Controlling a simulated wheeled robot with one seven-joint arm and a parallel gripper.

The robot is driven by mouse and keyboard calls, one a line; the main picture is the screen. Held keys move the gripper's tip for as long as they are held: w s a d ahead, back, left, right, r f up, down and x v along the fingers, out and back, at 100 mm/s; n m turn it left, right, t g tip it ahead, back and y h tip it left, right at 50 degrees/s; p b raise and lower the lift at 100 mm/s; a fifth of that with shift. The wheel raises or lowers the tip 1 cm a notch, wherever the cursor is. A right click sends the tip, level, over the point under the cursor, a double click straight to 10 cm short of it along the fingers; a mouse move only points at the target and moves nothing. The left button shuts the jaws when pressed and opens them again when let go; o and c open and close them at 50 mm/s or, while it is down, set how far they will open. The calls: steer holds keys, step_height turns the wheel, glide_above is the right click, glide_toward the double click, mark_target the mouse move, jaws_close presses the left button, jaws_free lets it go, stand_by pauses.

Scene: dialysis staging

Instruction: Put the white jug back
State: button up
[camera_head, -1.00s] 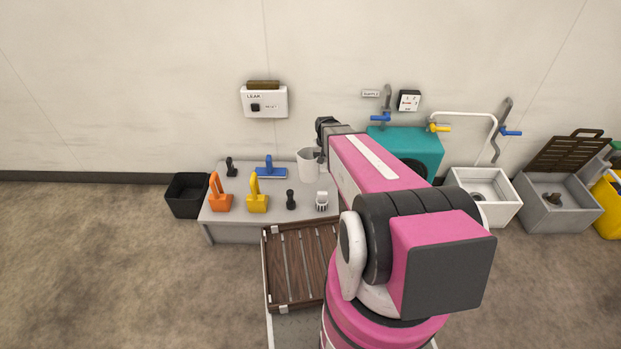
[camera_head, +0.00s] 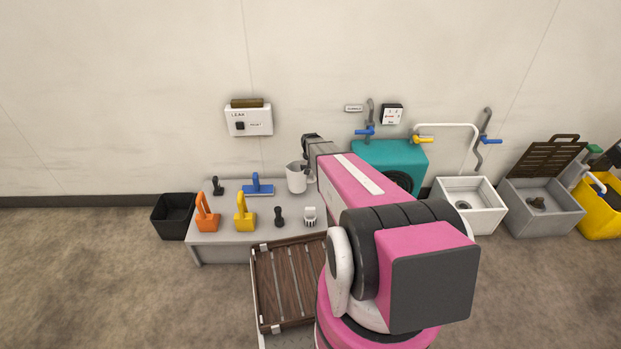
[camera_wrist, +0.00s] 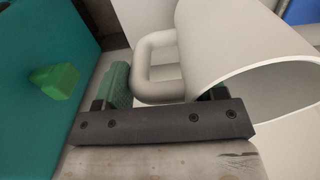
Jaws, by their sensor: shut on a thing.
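The white jug (camera_head: 296,177) is at the right back of the grey table (camera_head: 240,225), by the end of my arm. In the wrist view the jug (camera_wrist: 235,55) fills the upper right, its open mouth toward the lower right. My gripper (camera_wrist: 165,92) is shut on the jug's handle (camera_wrist: 156,62), with a green finger pad to the left of it. The other finger is mostly hidden behind the jug. In the head view my arm hides the fingers. I cannot tell whether the jug touches the table.
The table also holds an orange tool (camera_head: 207,214), a yellow tool (camera_head: 244,213), a blue tool (camera_head: 259,186), dark tools (camera_head: 279,217) and a white brush (camera_head: 310,215). A teal box (camera_head: 392,158) stands right. A black bin (camera_head: 173,215) stands left; a slatted wooden rack (camera_head: 290,280) is in front.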

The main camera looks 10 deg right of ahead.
mark_target(311, 180)
steer(key=shift+f, duration=1.8)
steer(key=o, duration=1.4)
step_height(311, 180, up, 12)
steer(key=shift+s+f, duration=0.1)
steer(key=shift+s+r, duration=0.15)
steer(key=shift+r, duration=0.1)
steer(key=s+a+r, duration=0.2)
steer(key=s+r, duration=0.2)
steer(key=s, duration=0.4)
steer(key=s+a+r+n, duration=0.1)
steer(key=s+r, duration=0.3)
steer(key=s, duration=0.5)
steer(key=s+a+r+n, duration=0.1)
steer(key=s+a+r, duration=0.2)
steer(key=s, duration=0.5)
steer(key=shift+s+a+r, duration=0.15)
steer(key=shift+s+r, duration=0.15)
steer(key=shift+r, duration=0.35)
